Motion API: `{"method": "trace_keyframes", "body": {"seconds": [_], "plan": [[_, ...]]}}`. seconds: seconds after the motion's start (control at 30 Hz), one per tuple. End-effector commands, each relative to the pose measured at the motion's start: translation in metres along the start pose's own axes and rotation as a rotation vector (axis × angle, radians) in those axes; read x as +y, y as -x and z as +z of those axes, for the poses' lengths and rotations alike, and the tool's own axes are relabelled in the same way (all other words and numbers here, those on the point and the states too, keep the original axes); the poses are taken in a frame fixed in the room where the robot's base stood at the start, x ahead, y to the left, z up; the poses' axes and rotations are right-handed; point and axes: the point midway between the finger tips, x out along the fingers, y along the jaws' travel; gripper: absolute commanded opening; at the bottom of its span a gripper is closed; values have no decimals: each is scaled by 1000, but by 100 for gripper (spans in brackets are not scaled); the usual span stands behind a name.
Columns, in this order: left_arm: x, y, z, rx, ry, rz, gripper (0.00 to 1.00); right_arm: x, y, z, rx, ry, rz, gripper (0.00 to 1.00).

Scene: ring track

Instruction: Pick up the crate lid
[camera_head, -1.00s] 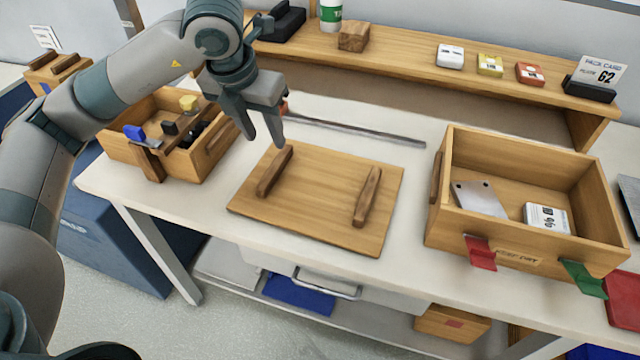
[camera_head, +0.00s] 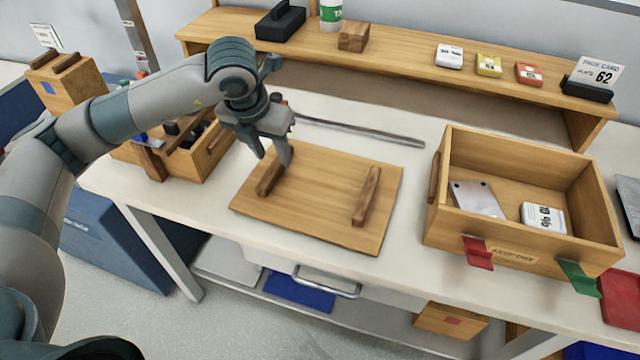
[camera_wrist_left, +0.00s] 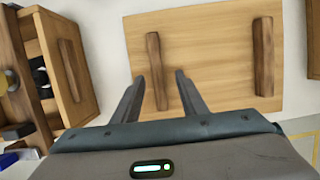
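The crate lid (camera_head: 318,200) is a flat wooden board with two dark wooden bar handles, lying on the white table. Its left handle (camera_head: 270,176) is below my left gripper (camera_head: 273,159), and its right handle (camera_head: 366,196) is clear. In the left wrist view the lid (camera_wrist_left: 210,60) fills the top, and the left handle (camera_wrist_left: 156,70) lies between the two spread fingers (camera_wrist_left: 160,85). The gripper is open, and no contact with the handle shows. My right gripper is not in view.
An open wooden crate (camera_head: 508,244) with a silver plate and a white card inside stands to the right. A wooden tote (camera_head: 207,150) with small items stands left of the lid. A metal rod (camera_head: 365,131) lies behind the lid, before a wooden shelf (camera_head: 400,68).

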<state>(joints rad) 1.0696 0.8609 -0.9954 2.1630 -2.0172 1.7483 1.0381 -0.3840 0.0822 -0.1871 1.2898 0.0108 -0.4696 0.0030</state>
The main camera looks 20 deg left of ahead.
Motion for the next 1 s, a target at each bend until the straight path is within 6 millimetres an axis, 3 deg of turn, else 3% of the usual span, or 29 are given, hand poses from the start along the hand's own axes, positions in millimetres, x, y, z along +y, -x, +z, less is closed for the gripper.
{"method": "trace_keyframes", "body": {"seconds": [0.33,0.87,1.0], "plan": [[5,-38,-1,3,1,1,39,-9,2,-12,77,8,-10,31],[5,-41,-1,1,0,0,39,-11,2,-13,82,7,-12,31],[5,-41,-1,1,1,0,6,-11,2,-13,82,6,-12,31]]}}
